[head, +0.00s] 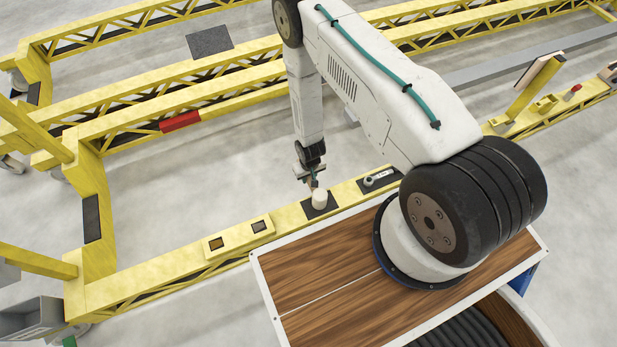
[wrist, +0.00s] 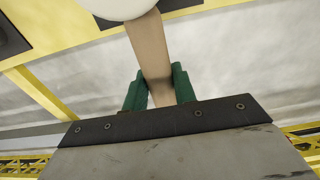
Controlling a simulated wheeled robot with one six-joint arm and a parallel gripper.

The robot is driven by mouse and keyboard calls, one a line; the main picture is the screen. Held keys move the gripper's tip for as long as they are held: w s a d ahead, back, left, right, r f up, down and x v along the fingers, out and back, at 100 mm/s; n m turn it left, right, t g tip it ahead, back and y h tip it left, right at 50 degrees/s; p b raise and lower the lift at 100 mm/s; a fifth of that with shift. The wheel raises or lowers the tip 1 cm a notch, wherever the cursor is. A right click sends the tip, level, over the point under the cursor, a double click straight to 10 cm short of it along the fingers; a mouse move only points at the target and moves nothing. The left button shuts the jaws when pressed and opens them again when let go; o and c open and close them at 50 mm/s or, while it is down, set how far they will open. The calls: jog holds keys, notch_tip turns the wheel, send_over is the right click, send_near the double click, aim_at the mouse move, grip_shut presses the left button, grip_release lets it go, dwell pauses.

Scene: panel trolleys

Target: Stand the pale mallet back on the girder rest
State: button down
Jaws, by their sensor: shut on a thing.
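The pale mallet shows its whitish round head (head: 319,197) in the head view, low at a dark pad (head: 309,213) on the near yellow girder. In the wrist view its tan handle (wrist: 150,45) runs up to the head (wrist: 115,6), which is cut off by the top edge. My gripper (head: 312,181) is above the girder, with its green fingers (wrist: 158,78) shut on the handle. The handle leans somewhat in the head view. I cannot tell whether the head touches the pad.
A yellow block with two square holes (head: 238,239) sits to the left on the girder. A red piece (head: 180,121) is on the girder behind. My wooden-topped base is close to the near girder.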

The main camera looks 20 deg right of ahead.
jog(key=shift+f, duration=0.35)
jog(key=shift+f, duration=0.1)
jog(key=c, duration=1.1)
grip_release()
